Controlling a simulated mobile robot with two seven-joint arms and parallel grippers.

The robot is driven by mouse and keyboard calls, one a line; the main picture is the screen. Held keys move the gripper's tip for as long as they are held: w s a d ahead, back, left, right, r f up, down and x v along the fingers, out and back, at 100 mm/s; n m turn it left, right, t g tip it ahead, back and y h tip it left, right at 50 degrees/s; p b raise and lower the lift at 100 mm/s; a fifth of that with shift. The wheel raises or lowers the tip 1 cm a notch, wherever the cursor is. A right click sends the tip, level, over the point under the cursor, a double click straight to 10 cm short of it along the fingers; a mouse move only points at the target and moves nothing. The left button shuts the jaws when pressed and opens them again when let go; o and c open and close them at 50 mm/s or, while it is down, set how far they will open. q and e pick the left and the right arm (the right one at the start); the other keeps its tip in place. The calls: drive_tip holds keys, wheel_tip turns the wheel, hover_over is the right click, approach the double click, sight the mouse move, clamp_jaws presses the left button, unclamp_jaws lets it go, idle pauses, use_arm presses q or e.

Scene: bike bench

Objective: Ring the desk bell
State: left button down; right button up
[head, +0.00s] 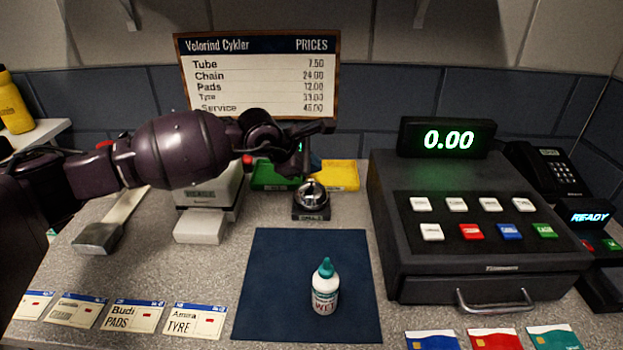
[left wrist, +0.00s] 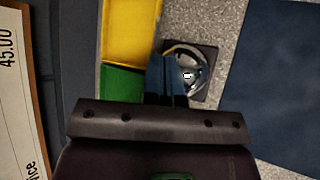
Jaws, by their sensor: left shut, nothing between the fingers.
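The desk bell (head: 311,200) is a silver dome on a dark square base, standing on the counter behind the blue mat. In the left wrist view the bell (left wrist: 188,76) lies just past the fingertips, partly covered by them. My left gripper (head: 304,172) points down above the bell, shut and empty. In the left wrist view its blue-grey fingers (left wrist: 167,80) are together beside the dome's button. I cannot tell whether the tips touch the bell. My right gripper is not in view.
A blue mat (head: 262,290) holds a white bottle (head: 325,288) with a teal cap. A cash register (head: 480,275) stands to the right. Yellow (head: 341,176) and green (head: 268,178) trays lie behind the bell. A price board (head: 257,75) stands at the back.

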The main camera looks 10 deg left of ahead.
sight(312, 181)
use_arm(q)
wheel_tip(312, 181, up, 6)
drive_tip(key=p, duration=0.2)
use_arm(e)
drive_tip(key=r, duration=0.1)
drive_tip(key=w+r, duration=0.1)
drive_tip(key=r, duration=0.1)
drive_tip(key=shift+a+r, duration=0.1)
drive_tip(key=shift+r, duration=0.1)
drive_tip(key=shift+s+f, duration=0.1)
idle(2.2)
